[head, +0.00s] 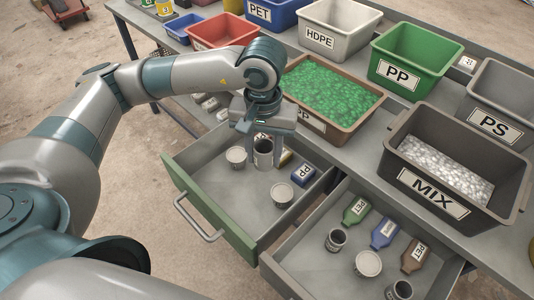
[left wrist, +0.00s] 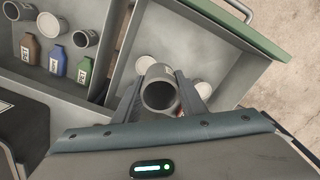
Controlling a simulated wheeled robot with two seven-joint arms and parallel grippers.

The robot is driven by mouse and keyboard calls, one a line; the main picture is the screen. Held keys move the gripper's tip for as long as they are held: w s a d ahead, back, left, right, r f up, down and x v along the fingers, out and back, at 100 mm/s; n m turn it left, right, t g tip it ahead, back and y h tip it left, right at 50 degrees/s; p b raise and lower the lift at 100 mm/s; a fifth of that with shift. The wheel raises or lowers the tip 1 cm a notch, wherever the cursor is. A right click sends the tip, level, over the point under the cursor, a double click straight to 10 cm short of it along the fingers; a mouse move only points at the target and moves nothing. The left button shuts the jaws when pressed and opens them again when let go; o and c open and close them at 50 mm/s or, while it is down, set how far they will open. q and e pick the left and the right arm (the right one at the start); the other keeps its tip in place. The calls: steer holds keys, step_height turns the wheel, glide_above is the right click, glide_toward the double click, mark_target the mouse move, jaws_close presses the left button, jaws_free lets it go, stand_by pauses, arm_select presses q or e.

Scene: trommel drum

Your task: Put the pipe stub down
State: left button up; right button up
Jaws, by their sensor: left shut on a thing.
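The pipe stub (head: 263,152) is a short grey hollow cylinder. It is upright between the fingers of my left gripper (head: 262,146), inside the open green-fronted drawer (head: 212,205). In the left wrist view the stub (left wrist: 158,92) shows its dark open end, with a finger of my left gripper (left wrist: 160,97) on each side. The gripper is shut on it. I cannot tell whether its lower end touches the drawer floor. My right gripper is not in view.
In the same drawer are pale-topped cans (head: 236,156) (head: 282,193) and a blue PP block (head: 303,174). A second open drawer (head: 310,268) holds bottles and cans. Above stand a tray of green pellets (head: 345,145) and the MIX bin (head: 432,192). The drawer's front floor is clear.

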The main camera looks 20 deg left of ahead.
arm_select(q)
steer(key=shift+s+a+r+m, duration=0.1)
steer(key=shift+r+m, duration=0.05)
steer(key=shift+m, duration=0.55)
steer(key=shift+s+a+r+m, duration=0.1)
steer(key=shift+r+m, duration=0.05)
steer(key=shift+m, duration=0.55)
steer(key=shift+w, duration=0.1)
